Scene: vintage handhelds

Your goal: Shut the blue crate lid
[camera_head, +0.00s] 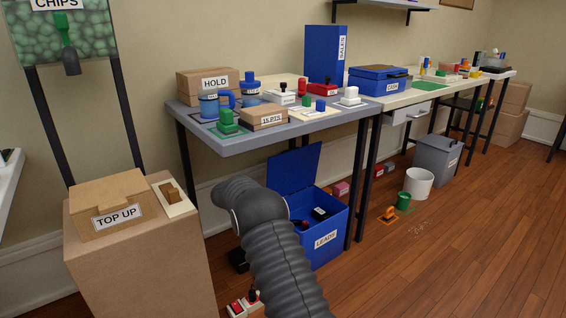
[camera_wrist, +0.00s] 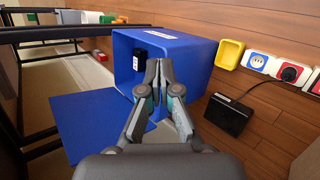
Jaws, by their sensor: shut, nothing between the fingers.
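The blue crate (camera_head: 325,244) labelled LEADS stands on the floor under the grey table, its top open. Its lid (camera_head: 295,168) stands up at the back of the crate, swung open. In the wrist view the crate (camera_wrist: 188,62) shows its open mouth, and the lid (camera_wrist: 85,125) spreads out at the lower left. My gripper (camera_wrist: 159,64) is shut and empty in front of the crate's mouth; the picture does not settle whether it touches the rim. My arm hides the gripper and the crate's left part in the head view.
A dark item (camera_head: 320,213) lies inside the crate. The table (camera_head: 240,144) overhangs it, with a black leg (camera_head: 362,185) at its right. A cardboard plinth (camera_head: 150,265) stands left. A black box (camera_wrist: 226,117) and a yellow container (camera_wrist: 228,53) are near the crate.

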